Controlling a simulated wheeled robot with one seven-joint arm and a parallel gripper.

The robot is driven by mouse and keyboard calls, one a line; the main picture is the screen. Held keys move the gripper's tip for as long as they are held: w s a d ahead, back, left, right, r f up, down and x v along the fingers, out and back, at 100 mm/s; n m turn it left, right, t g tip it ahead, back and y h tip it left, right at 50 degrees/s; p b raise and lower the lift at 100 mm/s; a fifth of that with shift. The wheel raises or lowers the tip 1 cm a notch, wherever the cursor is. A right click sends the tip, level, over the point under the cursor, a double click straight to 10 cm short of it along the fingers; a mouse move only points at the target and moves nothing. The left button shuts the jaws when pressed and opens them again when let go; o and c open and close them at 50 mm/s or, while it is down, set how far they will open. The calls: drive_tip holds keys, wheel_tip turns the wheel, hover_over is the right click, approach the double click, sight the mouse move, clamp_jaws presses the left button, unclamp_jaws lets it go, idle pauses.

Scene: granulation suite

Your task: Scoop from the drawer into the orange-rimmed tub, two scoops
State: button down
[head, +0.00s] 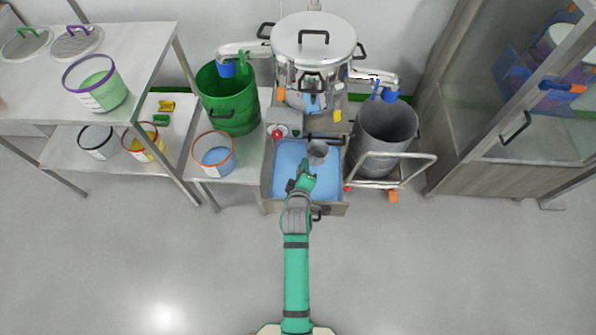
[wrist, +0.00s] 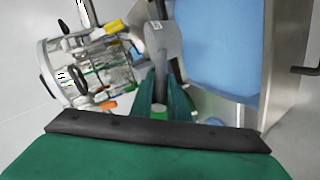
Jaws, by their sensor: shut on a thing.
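The open drawer (head: 335,209) below the steel vessel holds light blue material; in the wrist view its steel wall (wrist: 283,70) and the blue fill show at the upper right. My gripper (head: 305,178) is over the drawer, shut on the handle of a grey scoop (head: 318,152). In the wrist view the handle runs up from between my green fingers (wrist: 163,100) to the scoop's grey body (wrist: 164,38). I cannot tell whether the scoop touches the material or holds any. The orange-rimmed tub (head: 232,165) stands left of the drawer, upright, with some blue material inside.
The steel vessel (head: 314,45) stands behind the drawer. A green drum (head: 228,110) is at the back left, a grey bin (head: 385,135) on a cart at right. A table (head: 140,45) with a purple-rimmed tub (head: 95,83) is farther left. The floor in front is clear.

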drive_tip(key=shift+s+a+f+n+g+y, duration=0.2)
drive_tip(key=shift+a+f+n+g+y, duration=0.2)
drive_tip(key=shift+f+y, duration=0.25)
drive_tip(key=shift+s+a+f+n+g+y, duration=0.15)
drive_tip(key=shift+a+f+n+g+y, duration=0.2)
drive_tip(key=shift+f+n+y, duration=0.2)
drive_tip(key=shift+w+d+f+g, duration=0.75)
drive_tip(key=shift+w+f, duration=1.85)
drive_tip(key=shift+f, duration=2.7)
drive_tip(key=s+a+r+t, duration=0.1)
drive_tip(key=s+r+t, duration=0.2)
drive_tip(key=r, duration=0.6)
drive_tip(key=shift+s, duration=0.65)
drive_tip(key=shift+a+r, duration=0.1)
drive_tip(key=shift+a, duration=0.05)
